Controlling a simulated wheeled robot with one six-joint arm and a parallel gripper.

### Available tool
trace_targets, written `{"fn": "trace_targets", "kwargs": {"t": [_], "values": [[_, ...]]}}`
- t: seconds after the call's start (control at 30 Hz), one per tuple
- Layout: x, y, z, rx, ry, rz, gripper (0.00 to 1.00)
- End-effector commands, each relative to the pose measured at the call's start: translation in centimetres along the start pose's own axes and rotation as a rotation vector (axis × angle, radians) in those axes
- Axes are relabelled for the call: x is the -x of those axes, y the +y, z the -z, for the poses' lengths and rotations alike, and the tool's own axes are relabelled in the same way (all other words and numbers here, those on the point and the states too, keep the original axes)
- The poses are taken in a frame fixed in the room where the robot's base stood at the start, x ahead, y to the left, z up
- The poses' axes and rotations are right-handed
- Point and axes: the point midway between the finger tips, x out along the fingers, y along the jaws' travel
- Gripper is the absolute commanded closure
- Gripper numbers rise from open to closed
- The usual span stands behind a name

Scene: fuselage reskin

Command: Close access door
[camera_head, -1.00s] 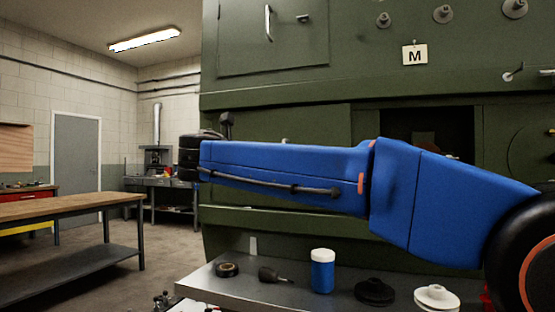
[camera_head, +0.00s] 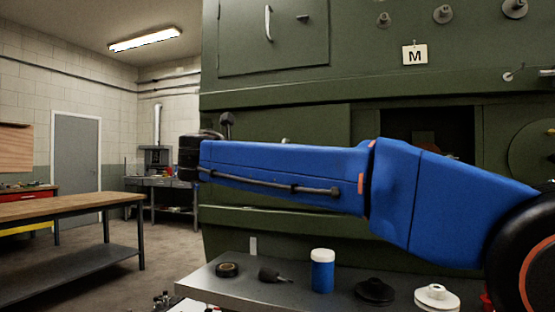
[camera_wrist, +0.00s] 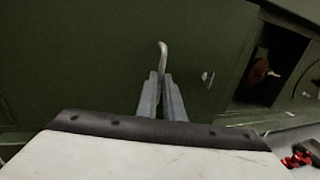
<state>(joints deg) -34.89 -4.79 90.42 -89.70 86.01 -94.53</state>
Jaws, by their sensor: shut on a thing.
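The access door (camera_head: 300,123) is a dark green panel on the green fuselage side, left of a dark rectangular opening (camera_head: 430,122). My blue arm hides much of it in the head view. In the wrist view the door (camera_wrist: 100,60) fills the left and middle, with a pale metal handle (camera_wrist: 163,48) standing up from it and a small latch (camera_wrist: 207,78) to its right. My gripper (camera_wrist: 162,78) has its two grey fingers close together on the lower part of the handle. The opening (camera_wrist: 262,90) shows right of the door's edge. The head view hides the fingers and handle.
A grey bench (camera_head: 225,283) below the fuselage holds a blue bottle (camera_head: 322,270), a tape roll (camera_head: 228,269), a black disc (camera_head: 374,289) and a white disc (camera_head: 437,297). An upper door (camera_head: 270,45) and an M sign (camera_head: 414,55) are above. Floor at left is partly clear.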

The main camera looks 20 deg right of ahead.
Motion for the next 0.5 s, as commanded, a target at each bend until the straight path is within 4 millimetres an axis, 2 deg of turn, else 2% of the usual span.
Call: {"fn": "trace_targets", "kwargs": {"t": [0.27, 0.5], "values": [[0.0, 0.0, 0.0, 0.0, 0.0, 0.0, 1.0], [-1.8, 0.0, 0.0, 0.0, 0.0, 0.002, 1.0]]}}
